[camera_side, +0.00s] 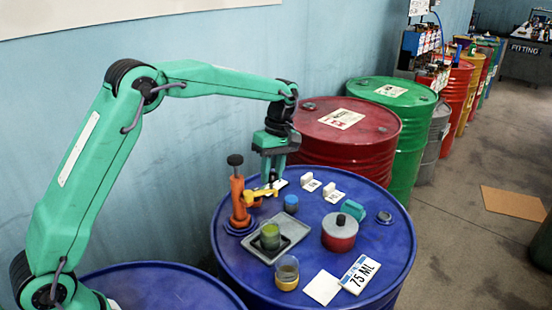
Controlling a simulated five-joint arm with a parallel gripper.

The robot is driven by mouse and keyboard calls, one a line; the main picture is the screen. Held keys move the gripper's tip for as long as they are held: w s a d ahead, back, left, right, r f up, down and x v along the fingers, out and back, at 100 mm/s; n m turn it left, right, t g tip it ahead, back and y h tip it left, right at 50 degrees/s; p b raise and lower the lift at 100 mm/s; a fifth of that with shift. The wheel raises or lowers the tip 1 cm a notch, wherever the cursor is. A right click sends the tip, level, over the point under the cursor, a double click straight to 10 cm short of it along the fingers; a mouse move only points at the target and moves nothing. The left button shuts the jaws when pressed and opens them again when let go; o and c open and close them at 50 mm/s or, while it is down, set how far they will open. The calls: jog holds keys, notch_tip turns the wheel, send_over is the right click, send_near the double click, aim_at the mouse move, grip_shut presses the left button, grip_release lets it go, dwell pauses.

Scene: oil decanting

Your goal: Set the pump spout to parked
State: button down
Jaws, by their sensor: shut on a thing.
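The orange hand pump (239,205) with a black knob on top stands upright at the left of the blue drum top. Its yellow spout (260,193) points to the right from the pump body, above the grey tray's far side. My gripper (273,181) is over the drum, pointing down, and is shut on the spout near its outer end. The fingertips partly cover the spout's end. I cannot read any mark that shows a parked position.
The grey tray (297,226) holds a green-filled cup (270,237). An amber jar (287,273), a red pot (340,232), a blue cap (291,203), a teal piece (353,210) and a "75 ML" card (360,274) share the blue drum (390,253). Small white labels stand behind.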

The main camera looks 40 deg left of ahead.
jog(key=shift+w+a, duration=0.1)
jog(key=c, duration=1.1)
grip_release()
jog(key=shift+r, duration=0.15)
notch_tip(320, 180, up, 7)
jog(key=w, duration=0.1)
jog(key=shift+w+r, duration=0.2)
